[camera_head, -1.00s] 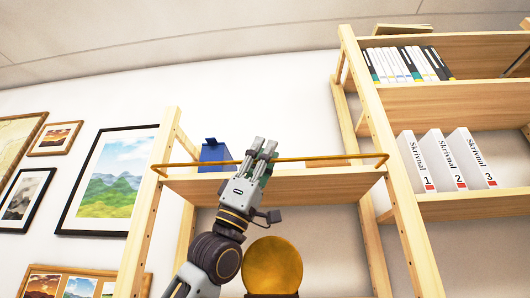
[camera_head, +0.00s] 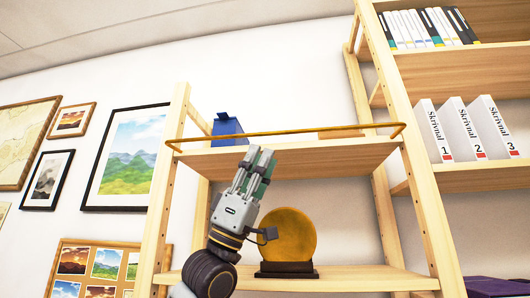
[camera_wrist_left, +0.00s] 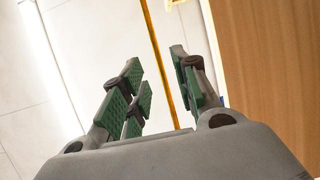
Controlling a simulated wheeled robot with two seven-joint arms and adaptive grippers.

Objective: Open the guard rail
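The guard rail (camera_head: 300,132) is a thin golden bar along the front of the upper shelf board (camera_head: 330,158), bent back at both ends. My left gripper (camera_head: 260,152) points up in front of this shelf, its fingertips just below the rail in the head view. In the left wrist view the gripper (camera_wrist_left: 156,58) has its green-padded fingers apart, with nothing held. The rail (camera_wrist_left: 161,60) runs lengthwise through the gap between them there; I see no contact and cannot tell the depth between them. My right gripper is not in view.
A blue box (camera_head: 227,130) stands on the upper shelf at the left. A golden disc (camera_head: 290,232) on a dark stand sits on the shelf below, behind my left arm. A taller bookcase (camera_head: 425,195) with white binders (camera_head: 462,130) stands at right. Framed prints (camera_head: 125,160) hang left.

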